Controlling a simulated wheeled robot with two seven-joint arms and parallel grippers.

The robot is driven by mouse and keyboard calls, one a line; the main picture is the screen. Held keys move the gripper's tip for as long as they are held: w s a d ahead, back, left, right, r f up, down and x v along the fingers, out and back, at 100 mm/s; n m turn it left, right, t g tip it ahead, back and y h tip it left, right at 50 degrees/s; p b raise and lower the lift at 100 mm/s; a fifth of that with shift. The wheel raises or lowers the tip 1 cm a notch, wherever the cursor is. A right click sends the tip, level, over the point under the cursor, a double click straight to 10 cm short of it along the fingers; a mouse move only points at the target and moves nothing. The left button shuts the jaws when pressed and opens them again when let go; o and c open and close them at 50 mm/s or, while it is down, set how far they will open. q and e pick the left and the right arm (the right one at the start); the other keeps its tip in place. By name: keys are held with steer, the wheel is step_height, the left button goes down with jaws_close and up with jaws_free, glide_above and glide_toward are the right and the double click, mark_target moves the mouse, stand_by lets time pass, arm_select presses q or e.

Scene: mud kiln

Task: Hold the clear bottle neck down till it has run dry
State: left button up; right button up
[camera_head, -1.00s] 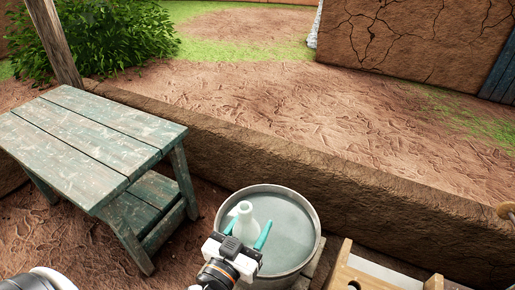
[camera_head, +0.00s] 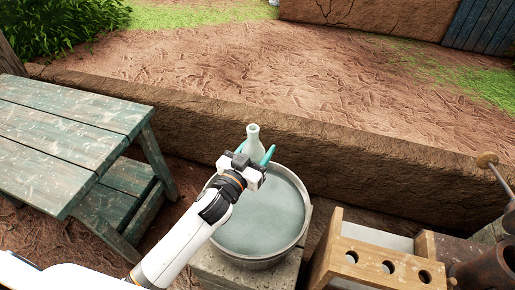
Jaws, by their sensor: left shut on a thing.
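The clear bottle (camera_head: 253,143) is pale and greenish, with its neck pointing up. My left gripper (camera_head: 255,153) is shut around it, a teal finger on each side; the gripper hides its lower part. It stands out against the far rim of a round metal tub (camera_head: 309,207) that holds grey-green liquid. I cannot tell how high above the tub the bottle is, or whether there is liquid in it. My right gripper is not in view.
A worn green wooden bench (camera_head: 75,140) stands at the left. A low mud wall (camera_head: 330,150) runs behind the tub. A wooden rack with round holes (camera_head: 385,258) stands right of the tub. A dark rusty cylinder (camera_head: 485,268) is at the lower right.

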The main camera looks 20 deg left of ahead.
arm_select(q)
steer(key=shift+f, duration=0.5)
steer(key=shift+r+m, duration=0.15)
steer(key=shift+m, duration=1.05)
steer(key=m+p, duration=0.1)
steer(key=m, duration=0.3)
steer(key=shift+m, duration=0.7)
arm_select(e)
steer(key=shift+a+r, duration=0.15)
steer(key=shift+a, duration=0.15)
arm_select(q)
steer(key=m, duration=0.3)
steer(key=shift+p, duration=0.4)
steer(key=m, duration=0.4)
steer(key=shift+m, duration=0.4)
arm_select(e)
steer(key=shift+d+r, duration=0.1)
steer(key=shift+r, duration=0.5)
